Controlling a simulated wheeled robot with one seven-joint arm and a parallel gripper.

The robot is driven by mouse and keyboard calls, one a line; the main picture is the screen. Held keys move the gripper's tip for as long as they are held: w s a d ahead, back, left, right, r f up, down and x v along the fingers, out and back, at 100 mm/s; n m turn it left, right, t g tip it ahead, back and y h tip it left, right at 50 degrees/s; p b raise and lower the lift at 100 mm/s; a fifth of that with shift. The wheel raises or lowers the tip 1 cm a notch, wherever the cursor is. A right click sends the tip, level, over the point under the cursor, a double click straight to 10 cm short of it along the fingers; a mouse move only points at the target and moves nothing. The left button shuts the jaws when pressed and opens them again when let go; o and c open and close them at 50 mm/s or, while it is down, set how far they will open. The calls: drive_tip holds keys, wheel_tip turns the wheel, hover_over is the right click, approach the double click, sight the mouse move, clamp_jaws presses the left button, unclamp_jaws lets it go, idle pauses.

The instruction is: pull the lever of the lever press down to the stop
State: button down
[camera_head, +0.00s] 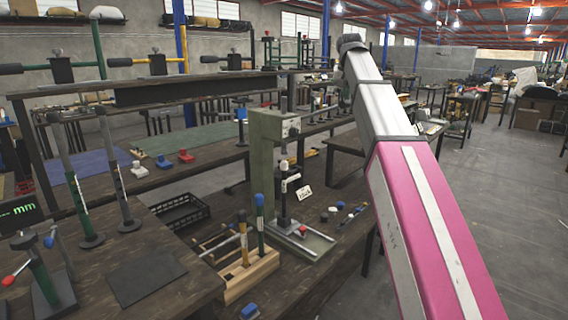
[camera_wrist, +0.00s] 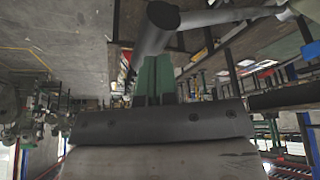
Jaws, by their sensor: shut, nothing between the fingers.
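The lever press stands on the bench at the middle of the head view, with a green column (camera_head: 268,150), a dark vertical ram (camera_head: 284,197) and a pale base plate (camera_head: 310,243). Its lever is not clear in the head view, where my arm covers the area to the right of the press head. In the wrist view, my gripper (camera_wrist: 153,58) shows two green fingers shut together with nothing between them. A thick dark grey bar (camera_wrist: 157,32) with a round end crosses just beyond the fingertips; I cannot tell whether they touch it or whether it is the lever.
A wooden rack (camera_head: 250,273) with upright tools stands in front of the press. Small coloured parts (camera_head: 334,211) lie right of it. A black crate (camera_head: 181,212) and grey posts (camera_head: 117,170) stand to the left. The floor (camera_head: 510,200) at right is open.

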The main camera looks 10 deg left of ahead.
drive_tip(key=shift+w+a+r, duration=0.15)
drive_tip(key=shift+a+r, duration=0.1)
drive_tip(key=shift+r, duration=0.35)
drive_tip(key=shift+w+a+r, duration=0.1)
drive_tip(key=shift+a+r, duration=0.1)
drive_tip(key=shift+r, duration=0.4)
wheel_tip(320, 180, up, 10)
drive_tip(key=w+a, duration=0.1)
drive_tip(key=a, duration=0.1)
drive_tip(key=shift+w+a, duration=0.35)
drive_tip(key=shift+w, duration=0.05)
